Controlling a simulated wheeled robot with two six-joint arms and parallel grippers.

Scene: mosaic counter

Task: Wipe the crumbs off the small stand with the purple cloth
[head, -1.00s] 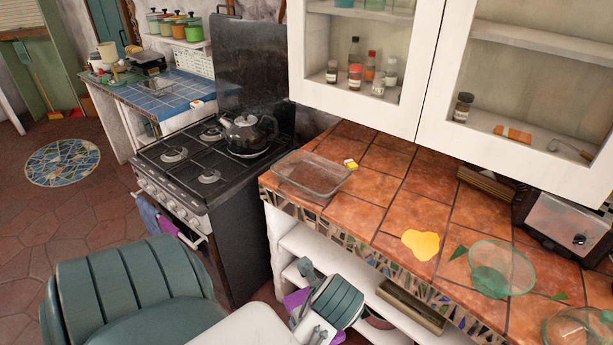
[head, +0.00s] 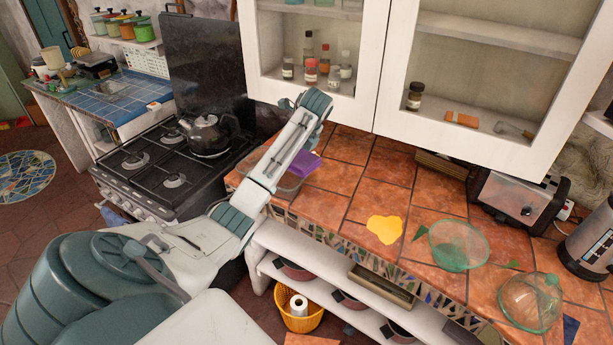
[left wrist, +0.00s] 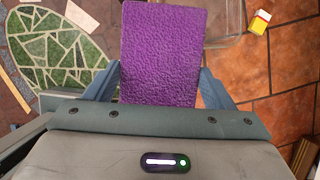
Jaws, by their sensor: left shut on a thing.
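The purple cloth (left wrist: 162,50) is a flat, textured piece held between the two fingers of my left gripper (left wrist: 158,88) in the left wrist view. In the head view the cloth (head: 304,164) shows above the counter's left end, over the glass dish. My left gripper is mostly hidden there behind my own arm. I cannot make out a small stand or crumbs in either view. My right gripper is not in view.
A clear glass dish (head: 285,182) lies at the counter's left end, partly hidden. The stove with a kettle (head: 208,135) is left of it. A yellow patch (head: 384,229), green glass bowl (head: 457,247) and toaster (head: 513,205) are farther right. White cabinets (head: 370,60) hang above.

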